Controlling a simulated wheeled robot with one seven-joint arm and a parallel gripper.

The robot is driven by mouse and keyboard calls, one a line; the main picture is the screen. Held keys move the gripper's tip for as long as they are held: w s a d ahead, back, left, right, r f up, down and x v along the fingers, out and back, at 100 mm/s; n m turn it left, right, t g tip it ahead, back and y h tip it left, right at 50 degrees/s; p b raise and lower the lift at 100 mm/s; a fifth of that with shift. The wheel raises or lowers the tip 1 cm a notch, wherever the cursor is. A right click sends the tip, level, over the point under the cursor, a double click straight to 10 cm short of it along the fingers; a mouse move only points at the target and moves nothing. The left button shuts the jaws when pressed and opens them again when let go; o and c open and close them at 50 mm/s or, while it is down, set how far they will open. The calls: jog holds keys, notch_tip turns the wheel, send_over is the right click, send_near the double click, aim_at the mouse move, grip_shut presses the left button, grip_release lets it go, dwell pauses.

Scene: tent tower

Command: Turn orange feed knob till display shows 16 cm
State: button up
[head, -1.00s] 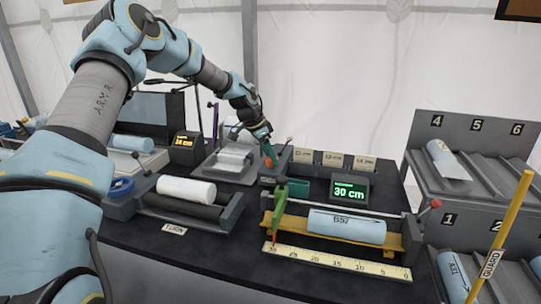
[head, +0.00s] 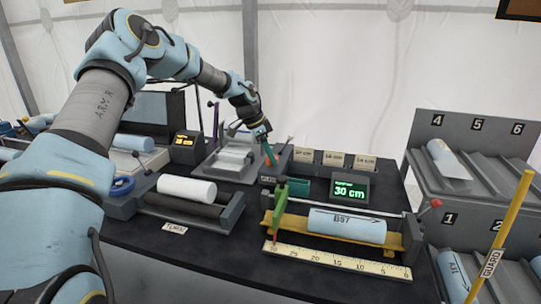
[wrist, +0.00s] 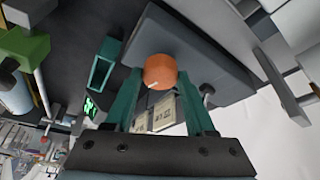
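The orange feed knob (wrist: 160,72) shows in the wrist view on a dark grey block, with a pale mark near its lower edge. My gripper (wrist: 164,80) has its two green fingers either side of it; gaps seem to show between fingers and knob. In the head view my gripper (head: 269,154) points down at the block behind the rollers, its fingers mostly hiding the knob. An amber display (head: 185,140) at the back left has small digits, perhaps 18 cm. A green display (head: 350,190) reads 30 cm.
A blue cylinder marked B97 (head: 345,226) lies in a yellow cradle behind a ruler (head: 335,262). A white roll (head: 187,189) rests on dark rollers at left. A numbered rack (head: 470,160) stands at right, with a yellow guard post (head: 503,228) before it.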

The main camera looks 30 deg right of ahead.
jog(key=o, duration=0.4)
jog(key=b+v, duration=0.3)
jog(key=v, duration=0.7)
jog(key=shift+a+r, duration=0.2)
jog(key=shift+r, duration=0.15)
jog(key=s+a+f+n+y, duration=0.1)
jog(key=s+a+n, duration=0.1)
jog(key=a, duration=0.6)
jog(key=s+a+f+n+t+y, duration=0.1)
jog(key=s+a+f+n, duration=0.1)
jog(key=a+n, duration=0.3)
jog(key=s+a+f+n+t+y, duration=0.1)
jog(key=s+a+n, duration=0.2)
jog(key=a, duration=0.9)
jog(key=shift+s+f+n, duration=0.3)
jog(key=shift+s+n, duration=0.1)
jog(key=shift+s, duration=0.1)
jog(key=s+a+n, duration=0.3)
jog(key=s+a, duration=0.1)
jog(key=a, duration=0.1)
jog(key=s+a+f+n, duration=0.1)
jog(key=s+a+n, duration=0.2)
jog(key=s+a, duration=0.1)
jog(key=s+a+f+n+y, duration=0.1)
jog(key=s+a+n, duration=0.2)
jog(key=a, duration=0.3)
jog(key=shift+s+a+t, duration=0.1)
jog(key=shift+s+t, duration=0.3)
jog(key=shift+s, duration=0.5)
